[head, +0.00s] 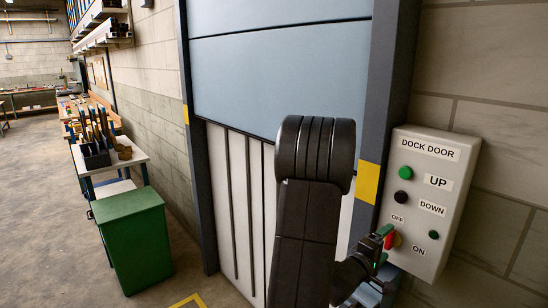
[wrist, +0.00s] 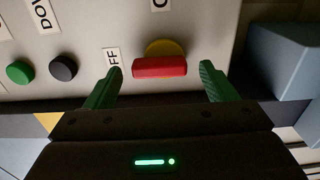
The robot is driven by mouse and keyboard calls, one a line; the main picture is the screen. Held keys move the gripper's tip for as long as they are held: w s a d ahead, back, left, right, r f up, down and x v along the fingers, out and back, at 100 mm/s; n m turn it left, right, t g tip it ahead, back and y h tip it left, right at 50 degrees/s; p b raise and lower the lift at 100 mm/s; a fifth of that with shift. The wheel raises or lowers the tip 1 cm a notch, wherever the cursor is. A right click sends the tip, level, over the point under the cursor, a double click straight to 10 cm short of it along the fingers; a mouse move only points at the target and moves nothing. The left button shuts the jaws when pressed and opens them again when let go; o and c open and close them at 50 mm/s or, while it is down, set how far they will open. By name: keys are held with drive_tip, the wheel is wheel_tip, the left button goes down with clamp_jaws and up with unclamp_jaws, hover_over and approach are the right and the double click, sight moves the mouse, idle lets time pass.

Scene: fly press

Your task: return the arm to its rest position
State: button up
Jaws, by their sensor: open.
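My arm (head: 308,230) is stretched up and forward in the head view, with its end low at the right. My gripper (wrist: 158,84) is open, with green fingertips spread to either side of a red switch handle (wrist: 160,67) on a yellow disc. The handle looks clear of both fingers, with a gap on each side. In the head view my gripper (head: 386,243) is at the lower left of the dock door control box (head: 435,150) and partly covers the red handle. No rest position is marked in view.
The box carries green (head: 405,172) and black (head: 403,198) buttons close to my gripper. A pale blue dock door (head: 280,70) stands behind my arm, with a dark post (head: 390,80) beside the box. A green bin (head: 134,238) and workbench stand left; floor at far left is clear.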

drive_tip(key=b+v, duration=0.2)
drive_tip(key=v, duration=1)
drive_tip(key=p+x, duration=0.3)
drive_tip(key=x, duration=1)
drive_tip(key=shift+w+d+r, duration=0.1)
drive_tip(key=shift+d+r, duration=0.05)
drive_tip(key=shift+w+d+f+m+b, duration=0.15)
drive_tip(key=shift+w+f+m+b, duration=0.05)
drive_tip(key=shift+f+m+b, duration=0.1)
drive_tip(key=shift+s+r+m+b, duration=0.15)
drive_tip(key=shift+m+b, duration=0.3)
drive_tip(key=shift+m, duration=0.75)
drive_tip(key=m+b, duration=0.1)
drive_tip(key=m, duration=0.4)
drive_tip(key=shift+s+m, duration=0.1)
drive_tip(key=shift+m, duration=0.3)
drive_tip(key=m, duration=0.4)
drive_tip(key=shift+d+m+b, duration=0.1)
drive_tip(key=shift+m+b, duration=0.2)
drive_tip(key=shift+b, duration=0.1)
drive_tip(key=shift+f+m, duration=0.15)
drive_tip(key=shift+m, duration=0.8)
drive_tip(key=shift+f+m, duration=0.1)
drive_tip(key=shift+m, duration=0.85)
drive_tip(key=shift+r, duration=0.1)
